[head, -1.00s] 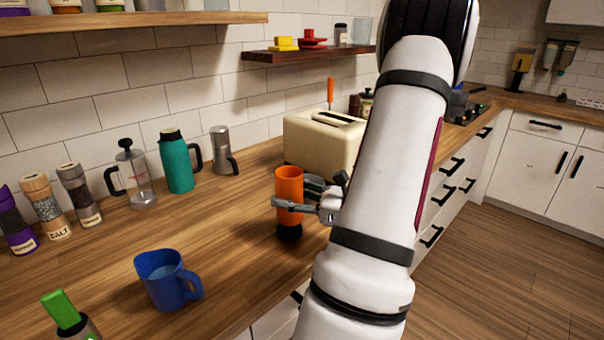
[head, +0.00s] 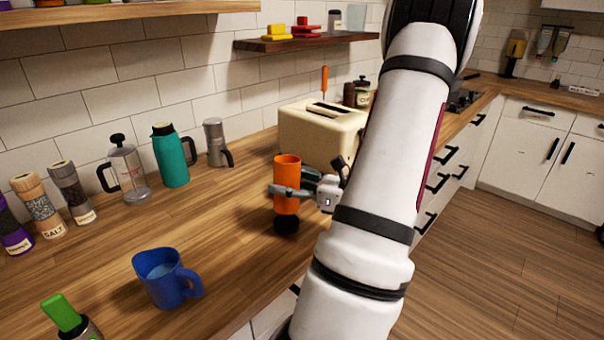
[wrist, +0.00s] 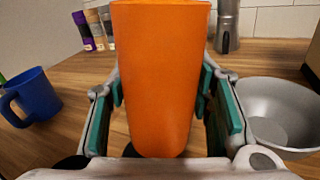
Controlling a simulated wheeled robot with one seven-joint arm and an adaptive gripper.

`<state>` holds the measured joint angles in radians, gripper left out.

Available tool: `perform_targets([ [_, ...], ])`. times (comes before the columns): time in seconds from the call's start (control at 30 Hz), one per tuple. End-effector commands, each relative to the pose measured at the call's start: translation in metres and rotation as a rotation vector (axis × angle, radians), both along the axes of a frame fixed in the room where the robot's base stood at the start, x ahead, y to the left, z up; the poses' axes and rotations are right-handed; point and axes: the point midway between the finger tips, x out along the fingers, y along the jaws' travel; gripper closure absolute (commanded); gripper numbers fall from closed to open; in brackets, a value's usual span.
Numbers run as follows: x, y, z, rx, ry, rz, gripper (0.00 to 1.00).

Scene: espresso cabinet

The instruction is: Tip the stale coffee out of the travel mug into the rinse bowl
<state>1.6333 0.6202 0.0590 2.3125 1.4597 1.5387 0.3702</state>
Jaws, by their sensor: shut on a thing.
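The orange travel mug (head: 287,172) is upright above the counter, with a dark base below. My gripper (head: 290,190) is shut on it around its side. The wrist view shows the mug (wrist: 160,80) between the two green-padded fingers (wrist: 165,105); its inside and any coffee are hidden. The grey rinse bowl (wrist: 282,112) stands on the counter to the right of the mug in the wrist view. I cannot make out the bowl in the head view.
A blue mug (head: 165,278) stands on the counter at the front left. A cream toaster (head: 320,135) is behind the orange mug. A teal flask (head: 171,157), a French press (head: 128,172) and a moka pot (head: 215,142) line the wall. Counter between them is clear.

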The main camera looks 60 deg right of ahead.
Motion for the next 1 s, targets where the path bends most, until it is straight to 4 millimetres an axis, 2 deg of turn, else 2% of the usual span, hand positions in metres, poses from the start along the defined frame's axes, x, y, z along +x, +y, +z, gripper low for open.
perform_targets([
  [1.0, 0.006, -0.028, -0.001, 0.496, 0.109, 0.000, 0.91],
])
